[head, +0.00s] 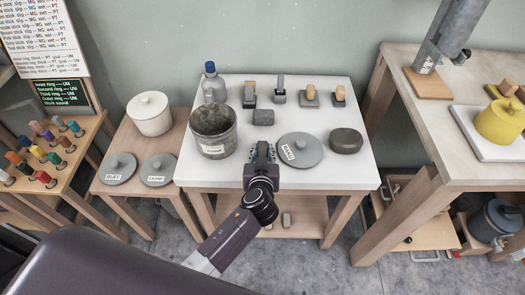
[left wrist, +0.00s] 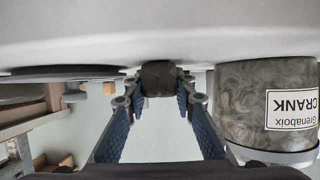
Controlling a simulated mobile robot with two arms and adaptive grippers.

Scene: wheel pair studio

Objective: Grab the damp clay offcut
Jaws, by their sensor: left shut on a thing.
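My left gripper (head: 262,152) is over the front middle of the white-topped table, beside the bucket and a grey lid. In the left wrist view its two blue-padded fingers (left wrist: 160,100) are shut on a small dark lump, the damp clay offcut (left wrist: 158,78), close to the table top. In the head view the fingers mostly hide what they hold. A separate dark grey block (head: 263,117) lies just beyond the gripper. My right gripper is not in view.
A grey bucket (head: 213,131) stands left of the gripper; its label reads CRANK in the left wrist view (left wrist: 265,105). A labelled grey lid (head: 300,150) and a dark round lump (head: 346,140) lie right. A blue-capped bottle (head: 213,85) and several small tools stand behind.

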